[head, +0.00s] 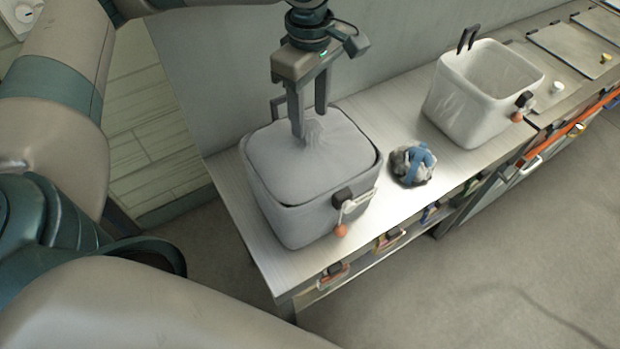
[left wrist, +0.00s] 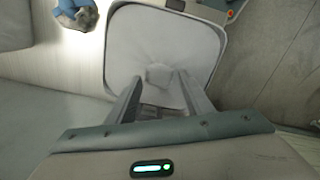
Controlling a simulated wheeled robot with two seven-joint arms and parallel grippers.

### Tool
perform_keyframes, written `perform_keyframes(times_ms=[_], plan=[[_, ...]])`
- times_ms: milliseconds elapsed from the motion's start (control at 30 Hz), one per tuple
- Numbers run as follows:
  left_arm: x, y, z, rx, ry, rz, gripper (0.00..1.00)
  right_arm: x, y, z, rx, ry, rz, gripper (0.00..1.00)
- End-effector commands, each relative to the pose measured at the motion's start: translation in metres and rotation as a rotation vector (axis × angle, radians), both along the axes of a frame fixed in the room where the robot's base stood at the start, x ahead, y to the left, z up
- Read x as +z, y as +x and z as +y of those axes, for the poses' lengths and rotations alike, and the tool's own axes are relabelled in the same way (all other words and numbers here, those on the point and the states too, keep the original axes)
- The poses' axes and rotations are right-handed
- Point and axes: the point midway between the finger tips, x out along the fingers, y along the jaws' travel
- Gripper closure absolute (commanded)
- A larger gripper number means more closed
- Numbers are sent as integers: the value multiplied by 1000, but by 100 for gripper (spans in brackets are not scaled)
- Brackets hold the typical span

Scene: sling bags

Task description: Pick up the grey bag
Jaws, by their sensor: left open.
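The grey bag (head: 280,160) appears as a smooth grey mass filling a square grey bin (head: 300,222) on the metal counter. A small gathered tuft rises from its middle. My left gripper (head: 310,127) points down over the bag, open, with its fingertips close around the tuft. In the left wrist view, the bag (left wrist: 150,38) fills the bin's opening, and the tuft lies between the two fingertips (left wrist: 159,76). I cannot tell whether either finger touches it. My right gripper is not in view.
A small blue and grey bundle (head: 412,165) lies on the counter right of the bin. A pale, open, empty-looking bin (head: 470,110) stands farther right. A wall rises behind the counter. Small items sit on a shelf below the front edge.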

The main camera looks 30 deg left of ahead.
Motion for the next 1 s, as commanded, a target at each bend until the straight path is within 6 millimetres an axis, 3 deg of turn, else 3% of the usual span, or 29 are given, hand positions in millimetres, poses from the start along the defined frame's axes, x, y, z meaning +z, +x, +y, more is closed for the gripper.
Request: perform_keyframes(times_ms=[333,867,1000], plan=[[-41,0,1,0,0,2,54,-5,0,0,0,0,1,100],[-43,1,1,0,0,1,54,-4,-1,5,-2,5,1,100],[-43,1,1,0,0,1,85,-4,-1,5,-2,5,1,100]])
